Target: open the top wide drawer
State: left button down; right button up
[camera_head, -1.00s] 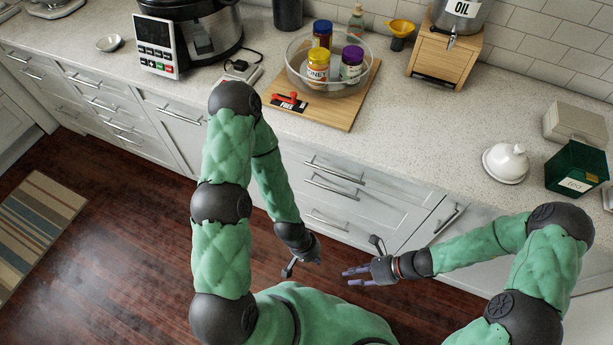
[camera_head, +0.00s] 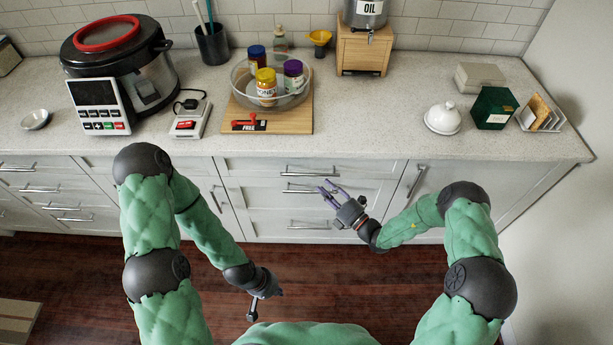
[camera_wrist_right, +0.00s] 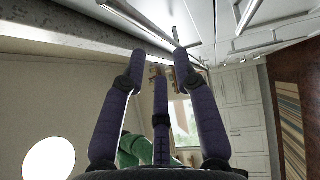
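The top wide drawer (camera_head: 265,169) is the uppermost in the middle stack of pale grey drawers and looks closed. Its long metal bar handle (camera_head: 308,174) is in view. My right gripper (camera_head: 325,186) is in front of this stack, with its fingertips near the second handle (camera_head: 300,190) and below the top one. Its purple fingers are spread and empty. In the right wrist view, a metal bar (camera_wrist_right: 135,22) passes just beyond my right gripper's fingertips (camera_wrist_right: 159,65), with no clear grasp. My left gripper (camera_head: 268,288) hangs low over the floor; its fingers are too unclear to judge.
The counter (camera_head: 370,130) overhangs the drawers. It bears a wooden board (camera_head: 290,120) with a glass bowl, a cooker (camera_head: 145,75) and a white butter dish (camera_head: 442,119). A lower drawer handle (camera_head: 308,226) sticks out.

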aim_at(310, 175)
jog(key=b+x, duration=0.1)
jog(key=x, duration=0.7)
jog(key=shift+a+b, duration=0.15)
jog(key=shift+b, duration=0.2)
jog(key=shift+c, duration=0.3)
grip_shut()
